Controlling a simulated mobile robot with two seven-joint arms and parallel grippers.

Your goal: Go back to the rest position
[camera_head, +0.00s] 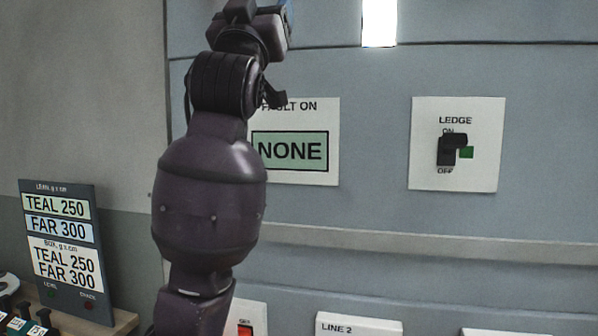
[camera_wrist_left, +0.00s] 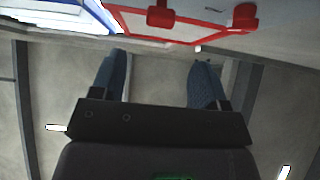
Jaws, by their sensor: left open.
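My left arm rises in front of the grey wall panel in the head view, its wrist at the top edge of the picture. The fingertips cannot be made out there. In the left wrist view my left gripper (camera_wrist_left: 161,75) is open, its two blue-grey fingers well apart with nothing between them. My right gripper is in neither view.
A FAULT ON sign reading NONE (camera_head: 291,151) is partly behind my arm. A LEDGE switch (camera_head: 453,150) is to its right. A label board (camera_head: 64,250) stands at lower left. A red-edged panel (camera_wrist_left: 180,27) is beyond the fingers in the wrist view.

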